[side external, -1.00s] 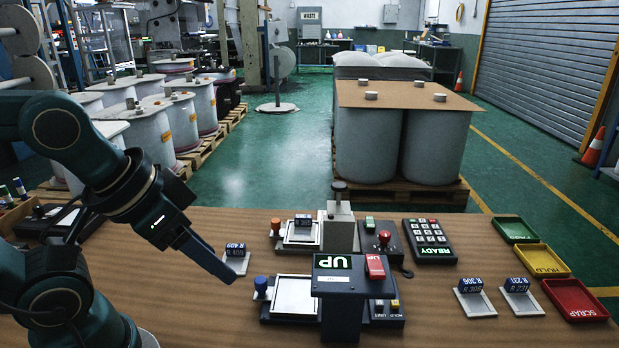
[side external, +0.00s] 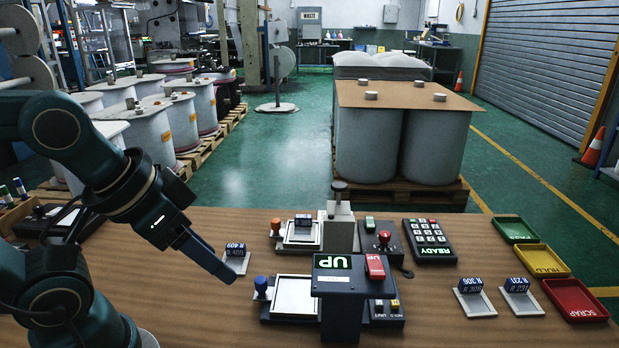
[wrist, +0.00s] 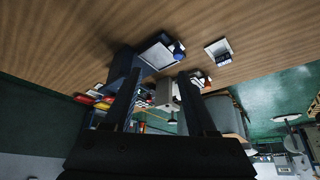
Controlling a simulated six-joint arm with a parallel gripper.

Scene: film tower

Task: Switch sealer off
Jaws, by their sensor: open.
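Two machines stand on the table in the side view, and no readable label says which is the sealer. The front dark machine (side external: 342,285) shows a lit green UP display (side external: 332,262), with a red rocker switch (side external: 375,267) beside it. The rear machine has a grey press post (side external: 341,229), with a control box (side external: 384,246) at its right carrying a green button (side external: 370,223) and a red knob (side external: 384,237). My gripper (side external: 230,278) hangs empty left of the front machine, clear of it. In the wrist view its two fingers (wrist: 162,100) are apart, with the machines beyond them.
A numbered block 409 (side external: 236,249) stands on a white plate close behind my gripper. A keypad reading READY (side external: 430,240), two more numbered blocks and green, yellow (side external: 543,261) and red trays lie at right. Front right table is clear.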

